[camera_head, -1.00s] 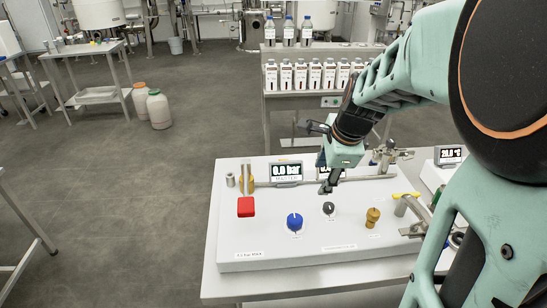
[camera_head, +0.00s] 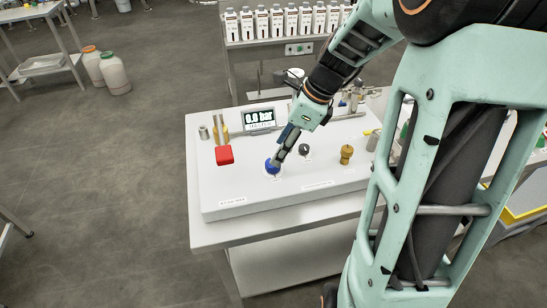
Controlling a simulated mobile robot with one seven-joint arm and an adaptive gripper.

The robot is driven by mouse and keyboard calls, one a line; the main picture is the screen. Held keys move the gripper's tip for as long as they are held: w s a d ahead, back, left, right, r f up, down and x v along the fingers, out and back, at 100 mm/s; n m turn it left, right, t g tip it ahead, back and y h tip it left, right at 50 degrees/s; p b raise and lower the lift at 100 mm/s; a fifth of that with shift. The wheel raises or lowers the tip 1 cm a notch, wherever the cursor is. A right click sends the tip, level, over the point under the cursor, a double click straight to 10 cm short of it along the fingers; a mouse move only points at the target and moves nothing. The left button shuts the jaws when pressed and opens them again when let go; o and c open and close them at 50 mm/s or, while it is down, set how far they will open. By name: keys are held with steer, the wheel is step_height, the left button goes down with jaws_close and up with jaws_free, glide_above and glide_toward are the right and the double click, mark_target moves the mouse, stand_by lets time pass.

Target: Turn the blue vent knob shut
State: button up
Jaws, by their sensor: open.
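The blue vent knob (camera_head: 271,167) sits on the sloped white panel, right of the red square button. My gripper (camera_head: 278,158) reaches down from the upper right with its fingertips at the knob, and they hide its right part. The gripper is open. I cannot tell whether the fingers touch the knob or stand just above it. The knob's pointer mark is hidden.
The white panel (camera_head: 225,190) on a table also holds a red button (camera_head: 224,155), a grey knob (camera_head: 305,149), a brass knob (camera_head: 346,154) and a pressure display (camera_head: 259,118). A shelf of bottles (camera_head: 290,22) stands behind. Open floor lies left.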

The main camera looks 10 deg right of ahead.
steer(key=x, duration=0.5)
steer(key=c, duration=1.1)
steer(key=shift+c, duration=0.2)
